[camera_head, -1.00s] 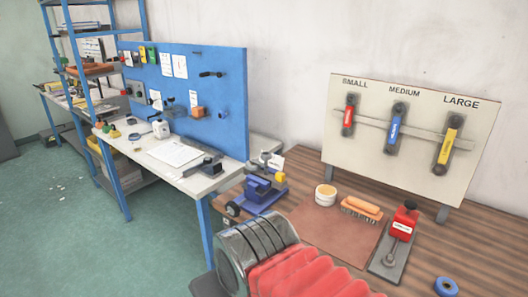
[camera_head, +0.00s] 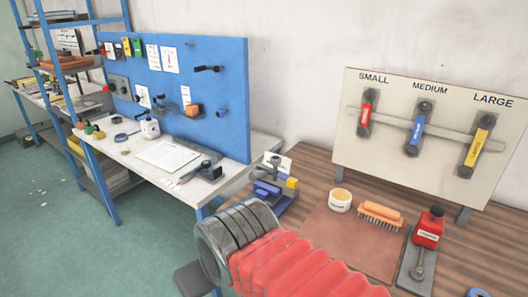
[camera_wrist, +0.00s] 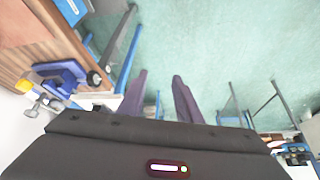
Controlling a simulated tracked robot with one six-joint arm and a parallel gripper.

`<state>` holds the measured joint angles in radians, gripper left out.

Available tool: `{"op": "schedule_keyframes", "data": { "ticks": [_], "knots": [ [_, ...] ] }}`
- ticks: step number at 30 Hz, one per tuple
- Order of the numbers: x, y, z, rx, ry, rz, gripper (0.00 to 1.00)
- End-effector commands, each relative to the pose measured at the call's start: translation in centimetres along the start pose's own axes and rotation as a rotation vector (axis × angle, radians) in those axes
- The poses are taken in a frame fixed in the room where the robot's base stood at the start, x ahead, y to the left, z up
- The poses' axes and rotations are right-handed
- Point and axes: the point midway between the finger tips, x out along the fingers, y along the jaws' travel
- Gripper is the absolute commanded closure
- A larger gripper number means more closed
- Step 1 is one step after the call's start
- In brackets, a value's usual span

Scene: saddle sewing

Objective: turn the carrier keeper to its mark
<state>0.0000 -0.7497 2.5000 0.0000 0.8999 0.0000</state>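I cannot pick out the carrier keeper or its mark for certain. A small blue machine (camera_head: 268,204) with a yellow part and a metal top stands at the left end of the wooden bench, partly hidden by a grey-and-red ribbed body in front. The same blue machine (camera_wrist: 62,76) shows at the left of the wrist view, with a dark round knob on its side facing my gripper. My gripper (camera_wrist: 160,76) is open and empty, its two purple fingers apart over the green floor. It stands to the right of the machine in that view, not touching it.
A brown mat (camera_head: 350,243) on the bench carries a white tub (camera_head: 340,202) and an orange brush (camera_head: 381,215). A board (camera_head: 430,133) holds red, blue and yellow handles. A white workbench (camera_head: 150,165) stands at left.

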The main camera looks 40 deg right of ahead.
Motion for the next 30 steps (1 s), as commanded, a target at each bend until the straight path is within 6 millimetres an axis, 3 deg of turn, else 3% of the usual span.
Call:
{"op": "schedule_keyframes", "data": {
  "ticks": [11, 18, 23, 30],
  "knots": [
    [0.0, 0.0, 0.0, 0.000, 0.000, 0.000, 0.69],
    [0.6, 0.7, -1.0, 0.016, 0.023, 0.015, 0.53],
    [2.3, 3.3, -3.7, 0.059, 0.095, 0.060, 0.51],
    [5.6, 9.0, -9.2, 0.131, 0.265, 0.155, 0.51]
  ]
}}
